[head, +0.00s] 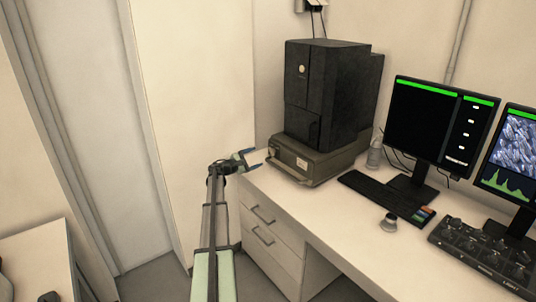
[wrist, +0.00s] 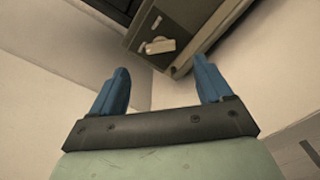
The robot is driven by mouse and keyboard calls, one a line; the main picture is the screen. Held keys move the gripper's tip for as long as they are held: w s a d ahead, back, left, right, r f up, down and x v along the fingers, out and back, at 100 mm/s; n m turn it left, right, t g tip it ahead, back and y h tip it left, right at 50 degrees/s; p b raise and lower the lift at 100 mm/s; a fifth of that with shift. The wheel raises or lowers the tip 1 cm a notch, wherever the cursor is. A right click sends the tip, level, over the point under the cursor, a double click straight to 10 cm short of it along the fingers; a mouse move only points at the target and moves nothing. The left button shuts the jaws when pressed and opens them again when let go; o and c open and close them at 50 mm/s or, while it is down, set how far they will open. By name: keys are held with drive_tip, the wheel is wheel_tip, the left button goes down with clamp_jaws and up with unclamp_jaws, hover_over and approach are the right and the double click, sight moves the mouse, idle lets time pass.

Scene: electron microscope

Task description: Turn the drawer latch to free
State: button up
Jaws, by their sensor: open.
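A low grey-brown drawer unit (head: 318,170) stands on the desk under a black tower, with a pull handle along its front. In the wrist view its face (wrist: 180,22) carries a small pale latch (wrist: 160,46), lying roughly sideways and slightly tilted. In the head view the latch is too small to tell apart. My gripper (head: 252,160) is just left of the drawer unit, at the desk's left edge. In the wrist view my gripper (wrist: 161,68) shows two blue fingers spread apart with nothing between them. The latch appears beyond the fingertips, apart from them.
The black tower (head: 325,95) rises over the drawer unit. A small bottle (head: 375,153), a keyboard (head: 385,195), monitors (head: 440,120) and a knob panel (head: 485,250) stand to the right. Desk drawers (head: 268,225) are below. The cream wall is close behind my gripper.

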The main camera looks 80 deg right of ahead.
sight(271, 151)
drive_tip(key=x, duration=0.8)
drive_tip(key=shift+s+d, duration=0.25)
drive_tip(key=c, duration=1)
